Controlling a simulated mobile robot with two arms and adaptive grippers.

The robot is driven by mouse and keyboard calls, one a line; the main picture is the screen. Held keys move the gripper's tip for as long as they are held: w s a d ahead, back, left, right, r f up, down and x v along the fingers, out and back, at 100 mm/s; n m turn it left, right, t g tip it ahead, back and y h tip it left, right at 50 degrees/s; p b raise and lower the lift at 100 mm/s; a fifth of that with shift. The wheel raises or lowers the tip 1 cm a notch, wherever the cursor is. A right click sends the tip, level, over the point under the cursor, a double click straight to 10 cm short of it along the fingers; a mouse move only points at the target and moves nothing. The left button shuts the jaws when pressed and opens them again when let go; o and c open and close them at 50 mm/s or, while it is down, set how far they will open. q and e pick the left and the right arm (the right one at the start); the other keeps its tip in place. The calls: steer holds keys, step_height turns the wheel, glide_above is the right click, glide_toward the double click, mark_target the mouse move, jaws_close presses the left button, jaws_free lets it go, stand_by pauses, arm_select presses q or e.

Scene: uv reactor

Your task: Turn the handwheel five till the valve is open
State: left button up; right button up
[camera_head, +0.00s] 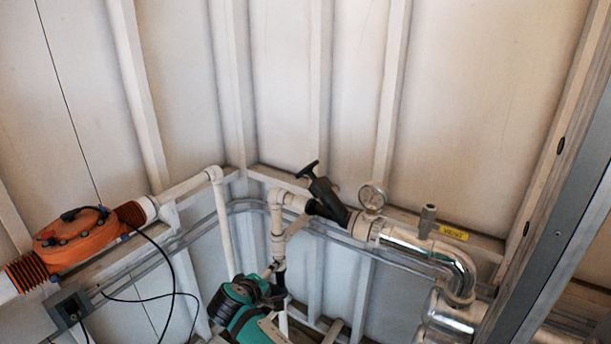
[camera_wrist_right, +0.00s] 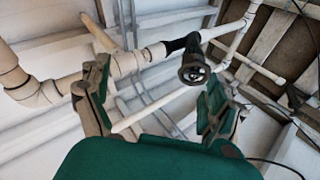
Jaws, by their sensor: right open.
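The black handwheel (camera_head: 307,170) sits at the top of the slanted dark valve body (camera_head: 328,199) in the white pipe, in the middle of the head view. In the right wrist view the handwheel (camera_wrist_right: 194,69) faces the camera between the two fingers and beyond them. My right gripper (camera_head: 274,297), with a green body, is open and empty at the bottom of the head view, below the handwheel and apart from it. Its spread fingers also show in the right wrist view (camera_wrist_right: 158,88). My left gripper is not in view.
A pressure gauge (camera_head: 372,196) and a shiny metal pipe (camera_head: 430,252) stand right of the valve, with a yellow label (camera_head: 453,232) behind. An orange unit (camera_head: 88,238) with black cables is at the left. A grey post (camera_head: 560,240) rises at the right.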

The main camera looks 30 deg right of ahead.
step_height(320, 180, up, 18)
steer(key=w+f+m+t+h, duration=0.1)
steer(key=m+h, duration=0.2)
steer(key=m+g+h, duration=0.1)
steer(key=m+h, duration=0.1)
steer(key=m, duration=0.2)
glide_toward(301, 173)
steer(key=p+x, duration=0.3)
steer(key=x, duration=0.8)
steer(key=shift+w+d, duration=0.15)
steer(key=shift+d, duration=0.05)
steer(key=shift+w+d+f+p, duration=0.2)
steer(key=shift+w+d+p, duration=0.1)
steer(key=shift+d, duration=0.15)
